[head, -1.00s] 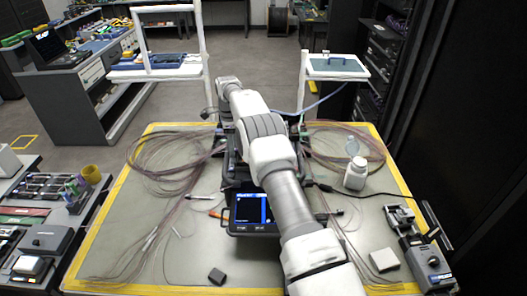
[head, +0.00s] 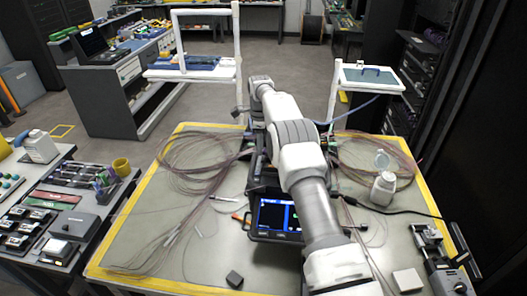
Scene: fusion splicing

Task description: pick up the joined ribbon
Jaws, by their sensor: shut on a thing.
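My arm reaches from the bottom right of the head view over the middle of the work table (head: 215,265). Its far end bends down beyond the dark fusion splicer, whose lit screen (head: 272,214) faces me. My gripper's fingers are hidden behind the arm and cannot be made out. Thin brownish fibre ribbons lie in loose loops to the left (head: 190,160) and right (head: 385,152) of the splicer, with strands trailing towards the front of the table. The joint of the ribbon is hidden or too small to see.
A white bottle (head: 383,189) with its lid up stands right of the splicer. A device (head: 432,250) and a pale block (head: 408,280) lie at the front right. White raised shelves (head: 190,75) stand behind the table.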

